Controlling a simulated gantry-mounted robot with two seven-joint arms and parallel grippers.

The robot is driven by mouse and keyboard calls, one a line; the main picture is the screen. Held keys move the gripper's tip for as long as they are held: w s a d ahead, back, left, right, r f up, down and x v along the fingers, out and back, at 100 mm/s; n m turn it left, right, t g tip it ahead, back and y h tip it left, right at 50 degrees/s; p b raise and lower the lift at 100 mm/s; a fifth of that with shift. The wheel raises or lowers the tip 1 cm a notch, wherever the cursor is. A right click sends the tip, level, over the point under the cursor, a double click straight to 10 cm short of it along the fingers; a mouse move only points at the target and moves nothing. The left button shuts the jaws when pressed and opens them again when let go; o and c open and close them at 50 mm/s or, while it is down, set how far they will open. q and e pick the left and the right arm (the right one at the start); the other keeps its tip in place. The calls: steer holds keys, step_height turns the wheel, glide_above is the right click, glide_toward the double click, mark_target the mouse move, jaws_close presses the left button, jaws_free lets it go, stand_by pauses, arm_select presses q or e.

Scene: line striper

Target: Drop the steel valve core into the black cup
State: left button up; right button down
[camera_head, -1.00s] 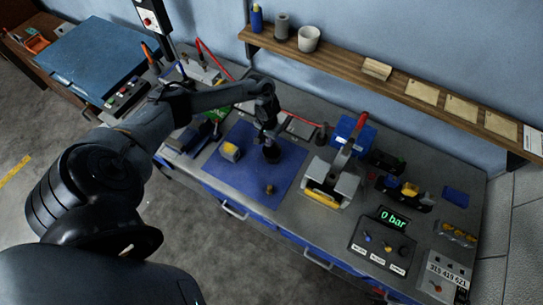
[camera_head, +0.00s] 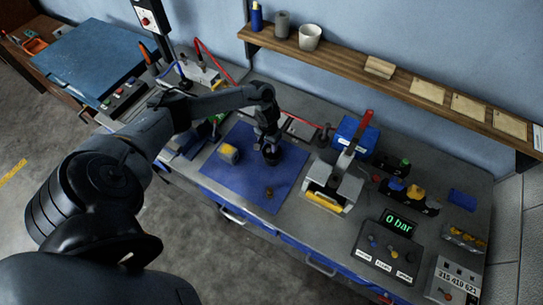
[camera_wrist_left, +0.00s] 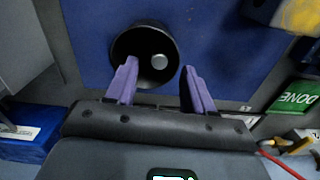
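The black cup (camera_head: 273,158) stands on the blue mat, below my left gripper (camera_head: 268,144). In the left wrist view the cup (camera_wrist_left: 121,45) is seen from above, with its round mouth open. A small round grey metal end, which looks like the steel valve core (camera_wrist_left: 159,61), shows inside the cup's mouth. My left gripper (camera_wrist_left: 160,88) is open, its two purple-grey fingers apart with nothing between their tips, at the cup's near rim. I cannot tell whether the fingers touch the cup. My right gripper is not in view.
A clamp press with a red handle (camera_head: 355,135) stands right of the mat. A gauge box reading 0 bar (camera_head: 386,250) is farther right. A green DONE tag (camera_wrist_left: 308,88) lies nearby.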

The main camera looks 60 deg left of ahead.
arm_select(q)
step_height(320, 180, up, 11)
steer(key=p, duration=0.1)
stand_by(0.7)
steer(key=shift+s+f, duration=0.1)
steer(key=shift+f, duration=0.1)
